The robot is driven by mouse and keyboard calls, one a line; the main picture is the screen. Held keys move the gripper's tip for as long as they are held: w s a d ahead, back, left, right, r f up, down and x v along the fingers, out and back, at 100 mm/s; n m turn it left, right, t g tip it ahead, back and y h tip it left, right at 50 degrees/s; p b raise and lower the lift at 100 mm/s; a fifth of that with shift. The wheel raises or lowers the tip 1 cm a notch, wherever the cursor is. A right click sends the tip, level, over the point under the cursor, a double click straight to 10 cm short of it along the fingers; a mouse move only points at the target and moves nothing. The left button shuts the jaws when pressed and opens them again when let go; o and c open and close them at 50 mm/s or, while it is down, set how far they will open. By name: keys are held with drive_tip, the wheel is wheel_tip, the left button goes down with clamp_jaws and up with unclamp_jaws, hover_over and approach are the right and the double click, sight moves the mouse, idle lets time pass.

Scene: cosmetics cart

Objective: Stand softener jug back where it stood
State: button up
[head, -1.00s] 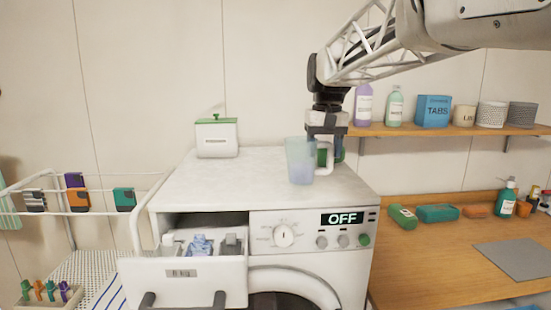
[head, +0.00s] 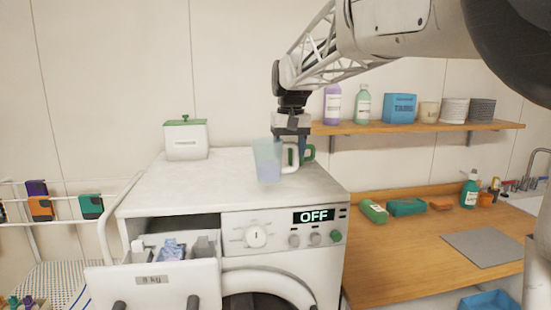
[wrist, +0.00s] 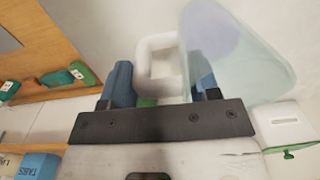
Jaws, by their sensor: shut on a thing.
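The softener jug (head: 268,162) is translucent and bluish, with a white loop handle (head: 291,157). It is upright over the right part of the washing machine's white top (head: 205,180). I cannot tell whether its base touches the top. My gripper (head: 290,145) points down and is shut on the jug's handle. In the wrist view, the handle (wrist: 155,45) lies between the two blue fingers, and the jug's clear body (wrist: 240,45) is to the right. Green shows at the handle and just right of it; the fingers partly hide it.
A white box with a green lid (head: 186,140) stands at the back left of the machine. The detergent drawer (head: 152,278) is pulled out in front. A wall shelf (head: 400,127) with bottles and boxes is behind right. The left and middle of the top are clear.

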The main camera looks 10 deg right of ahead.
drive_tip(key=shift+f, duration=1.3)
drive_tip(key=o, duration=1.2)
drive_tip(key=shift+f, duration=0.1)
wheel_tip(320, 180, up, 12)
drive_tip(key=shift+d+r, duration=0.1)
drive_tip(key=shift+d, duration=0.05)
